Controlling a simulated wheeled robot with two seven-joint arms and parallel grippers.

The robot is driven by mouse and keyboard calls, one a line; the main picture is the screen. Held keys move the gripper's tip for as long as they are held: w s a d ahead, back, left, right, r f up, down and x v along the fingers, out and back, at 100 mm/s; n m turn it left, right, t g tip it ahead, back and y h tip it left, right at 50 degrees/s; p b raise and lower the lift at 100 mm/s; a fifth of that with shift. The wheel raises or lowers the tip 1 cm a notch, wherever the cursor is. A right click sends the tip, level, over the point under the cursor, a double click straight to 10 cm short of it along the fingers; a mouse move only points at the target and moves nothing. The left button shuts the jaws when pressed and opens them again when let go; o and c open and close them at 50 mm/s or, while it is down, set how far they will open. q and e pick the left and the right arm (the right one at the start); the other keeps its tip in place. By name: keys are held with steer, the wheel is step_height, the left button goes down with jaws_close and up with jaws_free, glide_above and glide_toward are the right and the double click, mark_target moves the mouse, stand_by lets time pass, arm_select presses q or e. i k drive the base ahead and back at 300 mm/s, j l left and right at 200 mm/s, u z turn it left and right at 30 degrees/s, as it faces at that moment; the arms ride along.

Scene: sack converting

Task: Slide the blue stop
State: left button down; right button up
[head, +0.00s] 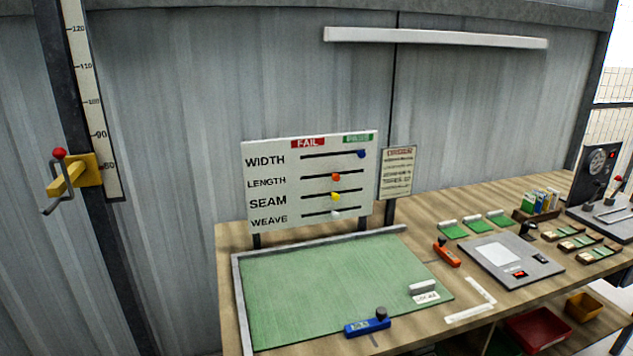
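A blue block with a dark knob (367,326) lies at the front edge of the green mat (320,285), near the table's front edge. A blue slider knob (361,154) sits at the right end of the WIDTH slot on the white board (260,147), on the PASS side. I cannot tell from the picture which of these two is the stop. Neither of my grippers shows in the head view.
Orange, yellow and white knobs sit mid-slot on the board's lower rows. An orange block (446,252) lies right of the mat, beside a grey scale-like device (500,255). A yellow bracket (75,176) is on the ruler post at left. The mat is mostly clear.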

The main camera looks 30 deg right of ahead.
mark_target(382, 322)
steer(key=z, duration=1.25)
